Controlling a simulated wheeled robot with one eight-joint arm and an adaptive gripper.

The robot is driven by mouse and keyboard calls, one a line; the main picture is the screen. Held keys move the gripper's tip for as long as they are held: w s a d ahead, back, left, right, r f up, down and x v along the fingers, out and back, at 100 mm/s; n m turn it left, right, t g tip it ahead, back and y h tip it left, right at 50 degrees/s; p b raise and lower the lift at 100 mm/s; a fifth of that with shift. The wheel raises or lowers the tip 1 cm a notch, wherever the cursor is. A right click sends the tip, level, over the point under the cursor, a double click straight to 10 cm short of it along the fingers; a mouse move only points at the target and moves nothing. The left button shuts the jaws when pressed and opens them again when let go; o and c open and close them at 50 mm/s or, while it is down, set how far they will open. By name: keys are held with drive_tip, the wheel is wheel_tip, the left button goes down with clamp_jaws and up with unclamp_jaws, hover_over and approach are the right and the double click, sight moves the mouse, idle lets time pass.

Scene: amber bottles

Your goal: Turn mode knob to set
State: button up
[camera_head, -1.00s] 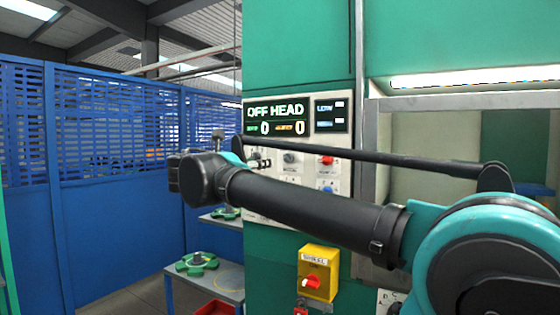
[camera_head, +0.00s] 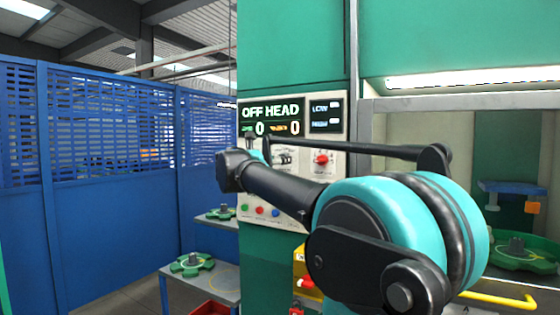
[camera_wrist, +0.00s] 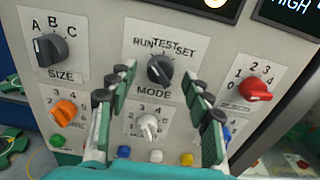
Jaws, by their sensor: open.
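The dark mode knob (camera_wrist: 159,70) sits on a white label marked RUN, TEST and SET, above the word MODE, in the wrist view. Its pointer appears tilted up-left, toward RUN, though it is small. My gripper (camera_wrist: 160,79) is open, with one green-padded finger on each side of the knob. The fingers look apart from the knob; the remaining depth is hard to judge. In the head view my arm partly covers the control panel (camera_head: 247,183).
A black size knob (camera_wrist: 50,47) and an orange knob (camera_wrist: 64,111) are at left. A red knob (camera_wrist: 255,89) is at right, a white knob (camera_wrist: 148,125) below. The display (camera_head: 270,117) reads OFF HEAD. A blue fence (camera_head: 110,225) stands left.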

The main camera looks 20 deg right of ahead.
drive_tip(key=shift+w+d, duration=0.35)
drive_tip(key=shift+d, duration=0.15)
drive_tip(key=c, duration=1.1)
drive_tip(key=shift+c, duration=0.2)
drive_tip(key=shift+m, duration=8.9)
